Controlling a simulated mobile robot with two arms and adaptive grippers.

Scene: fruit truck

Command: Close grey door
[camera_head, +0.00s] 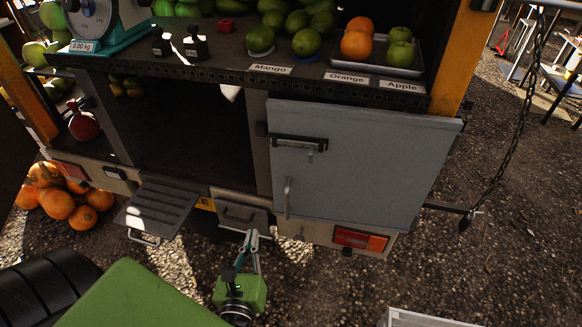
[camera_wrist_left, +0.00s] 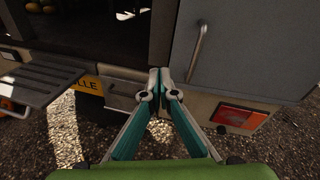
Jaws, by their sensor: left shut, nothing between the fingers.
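The grey door (camera_head: 360,165) is a flat panel on the right of the truck's back, below the counter. It has a dark latch bar (camera_head: 298,142) near its top left and a small upright handle (camera_head: 287,197) at its lower left. I cannot tell whether it sits flush with the frame. The door (camera_wrist_left: 250,55) and its handle (camera_wrist_left: 196,52) also show in the left wrist view. My left gripper (camera_head: 250,237) is shut and empty, below and left of the handle, apart from it; its fingertips (camera_wrist_left: 159,72) point towards the truck. My right gripper is not in view.
The dark compartment (camera_head: 190,130) left of the door is open. A ribbed step (camera_head: 155,207) juts out at its base. The counter (camera_head: 230,65) above holds fruit, a tray and a scale. A chain (camera_head: 515,130) hangs at right. Pumpkins (camera_head: 60,200) lie at left.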

